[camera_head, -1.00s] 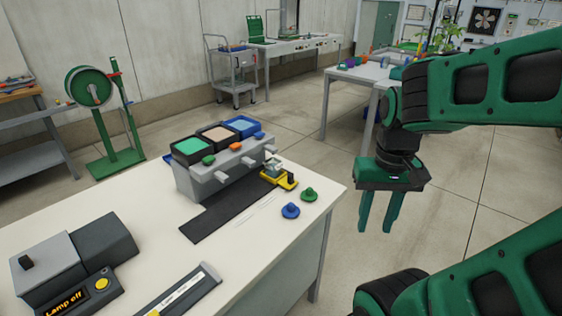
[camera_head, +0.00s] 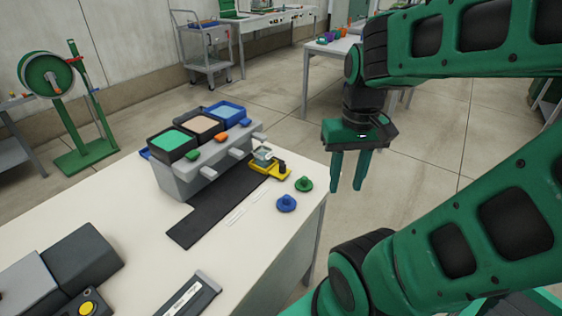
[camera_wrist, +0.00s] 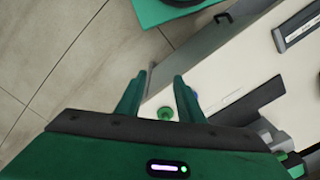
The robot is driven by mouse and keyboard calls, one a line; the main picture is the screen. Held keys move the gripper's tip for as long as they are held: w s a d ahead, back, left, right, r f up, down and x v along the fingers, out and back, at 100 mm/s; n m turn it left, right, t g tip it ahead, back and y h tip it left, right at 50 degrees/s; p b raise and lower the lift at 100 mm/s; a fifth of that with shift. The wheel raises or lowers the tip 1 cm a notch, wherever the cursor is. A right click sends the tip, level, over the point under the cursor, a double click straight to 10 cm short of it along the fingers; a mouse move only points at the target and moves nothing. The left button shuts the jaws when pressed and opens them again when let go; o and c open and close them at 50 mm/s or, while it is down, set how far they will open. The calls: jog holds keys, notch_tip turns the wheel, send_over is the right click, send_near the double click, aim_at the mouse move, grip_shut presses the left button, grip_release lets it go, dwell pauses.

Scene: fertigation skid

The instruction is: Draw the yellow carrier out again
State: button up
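The yellow carrier (camera_head: 272,171) sits at the far right end of a black track (camera_head: 222,205) on the white table, below the spouts of a grey dispenser block (camera_head: 196,172). A small clear vessel (camera_head: 263,156) stands on the carrier, and a dark knob rises from its right part. My gripper (camera_head: 347,188) is open and empty, fingers pointing down, right of the carrier and beyond the table's right edge. The wrist view shows the open fingers (camera_wrist: 158,98) with nothing between them; the carrier is not clearly seen there.
A green knob (camera_head: 303,184) and a blue knob (camera_head: 287,203) stand on the table right of the track. Three trays, green, beige and blue (camera_head: 226,111), top the dispenser. A dark grey machine (camera_head: 80,255) and a flat dark unit (camera_head: 188,298) occupy the near side.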

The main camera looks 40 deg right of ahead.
jog(key=w+d+n, duration=0.2)
jog(key=w+n, duration=0.3)
jog(key=w, duration=0.9)
jog(key=n, duration=0.5)
send_over(283, 164)
notch_tip(283, 164, down, 3)
notch_tip(283, 164, down, 10)
jog(key=shift+s+a+f, duration=0.1)
jog(key=shift+f, duration=0.05)
grip_shut()
